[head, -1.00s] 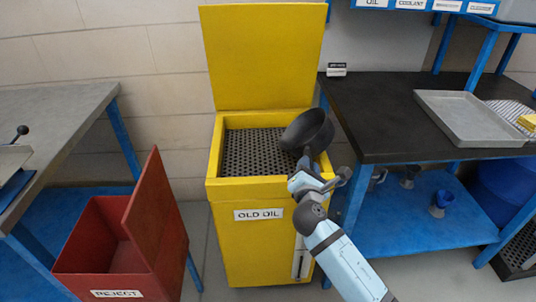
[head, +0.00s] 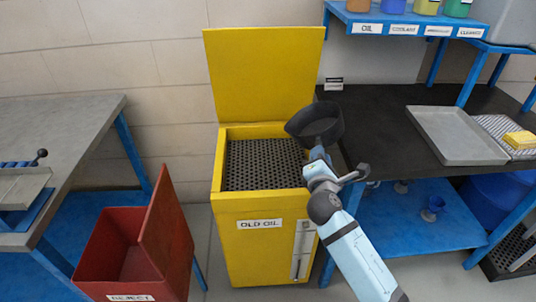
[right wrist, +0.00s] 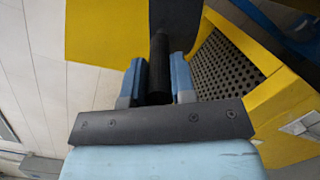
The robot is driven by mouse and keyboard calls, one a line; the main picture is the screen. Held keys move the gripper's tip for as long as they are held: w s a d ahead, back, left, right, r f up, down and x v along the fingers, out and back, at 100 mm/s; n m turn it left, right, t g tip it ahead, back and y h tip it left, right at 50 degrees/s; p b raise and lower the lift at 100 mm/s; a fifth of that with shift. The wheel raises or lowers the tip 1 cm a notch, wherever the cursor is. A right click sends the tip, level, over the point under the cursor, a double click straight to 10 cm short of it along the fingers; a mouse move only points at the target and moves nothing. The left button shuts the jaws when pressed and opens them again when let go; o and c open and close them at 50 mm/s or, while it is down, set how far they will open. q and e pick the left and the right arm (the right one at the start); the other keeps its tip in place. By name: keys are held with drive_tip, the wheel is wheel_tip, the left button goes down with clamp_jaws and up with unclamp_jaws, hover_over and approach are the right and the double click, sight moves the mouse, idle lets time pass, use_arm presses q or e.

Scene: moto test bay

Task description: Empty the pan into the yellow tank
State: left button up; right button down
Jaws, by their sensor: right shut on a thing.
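The dark round pan (head: 316,124) is over the right edge of the yellow tank, its open top partly showing in the head view. I cannot see any liquid in it. My right gripper (head: 318,156) is shut on the pan's handle, which stands between the two fingers (right wrist: 158,78) in the right wrist view; the pan's dark body (right wrist: 178,20) is beyond. The yellow tank (head: 245,255), labelled OLD OIL, has its lid (head: 263,80) raised and a black perforated grate (head: 262,165) inside; the grate also shows in the right wrist view (right wrist: 225,70). My left gripper is not in view.
A red REJECT bin (head: 110,240) with a raised lid stands left of the tank. A dark-topped bench (head: 385,120) stands close on the right, with a grey tray (head: 455,135) on it. A grey bench (head: 70,120) is at the left.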

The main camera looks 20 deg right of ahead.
drive_tip(key=shift+s+d+r+m+p, duration=0.15)
drive_tip(key=shift+s+d+r+m, duration=0.2)
drive_tip(key=shift+d+m, duration=0.45)
drive_tip(key=shift+s+d+r+m+p, duration=0.15)
drive_tip(key=shift+s+d+r+m, duration=0.2)
drive_tip(key=shift+d+m, duration=0.5)
drive_tip(key=shift+s+d+r+m+p, duration=0.15)
drive_tip(key=shift+s+d+r+m, duration=0.2)
drive_tip(key=shift+d+m, duration=0.45)
drive_tip(key=shift+a, duration=0.15)
